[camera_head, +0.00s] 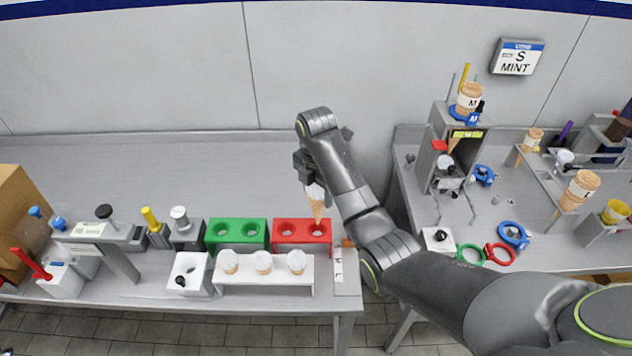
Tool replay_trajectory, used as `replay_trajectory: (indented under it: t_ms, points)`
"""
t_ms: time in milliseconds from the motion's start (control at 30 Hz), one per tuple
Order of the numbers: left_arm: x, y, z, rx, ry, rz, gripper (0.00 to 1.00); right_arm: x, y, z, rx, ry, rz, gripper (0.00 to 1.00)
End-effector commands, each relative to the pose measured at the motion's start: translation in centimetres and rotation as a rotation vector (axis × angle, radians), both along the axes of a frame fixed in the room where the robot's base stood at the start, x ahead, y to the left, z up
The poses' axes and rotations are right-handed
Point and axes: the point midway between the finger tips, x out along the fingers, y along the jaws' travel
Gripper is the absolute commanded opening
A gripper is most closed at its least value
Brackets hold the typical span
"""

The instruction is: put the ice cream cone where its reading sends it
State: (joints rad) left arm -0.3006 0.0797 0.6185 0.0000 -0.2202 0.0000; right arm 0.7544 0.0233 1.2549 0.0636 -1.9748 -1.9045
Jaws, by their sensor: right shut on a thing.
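My right gripper (308,178) is shut on an ice cream cone (317,205) with a white top and tan wafer. It holds the cone upright, tip down, over the right hole of the red holder (302,247). The tip is at that hole; I cannot tell whether it is inside. The left hole of the red holder is empty. A green holder (238,249) with two empty holes stands to its left. A wall display (517,58) reads "CONE", "S", "MINT". My left gripper is not in view.
A white rack (265,273) with several cones stands in front of the holders. A lettered strip (338,268) lies to their right. Levers and tools crowd the left. The right table carries a grey machine (449,150), coloured rings (499,254) and other cones.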

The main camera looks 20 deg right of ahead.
Motion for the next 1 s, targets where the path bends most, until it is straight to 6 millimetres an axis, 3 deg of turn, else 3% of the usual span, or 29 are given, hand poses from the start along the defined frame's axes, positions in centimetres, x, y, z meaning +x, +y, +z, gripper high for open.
replay_trajectory:
  t_ms: [300, 500, 700, 1000]
  points:
    - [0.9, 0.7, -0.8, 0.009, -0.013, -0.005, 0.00, -0.6, -0.4, -3.4, 0.000, 0.001, -0.005, 0.42]
    - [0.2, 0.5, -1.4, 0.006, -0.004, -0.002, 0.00, -0.6, -0.5, -5.2, 0.001, 0.000, -0.013, 0.42]
    - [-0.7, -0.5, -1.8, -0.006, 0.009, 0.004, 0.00, -0.5, -0.6, -6.1, 0.001, -0.001, -0.018, 0.42]
    - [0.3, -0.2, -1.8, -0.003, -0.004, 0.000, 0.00, -0.6, -0.6, -6.4, 0.000, 0.000, -0.019, 0.42]
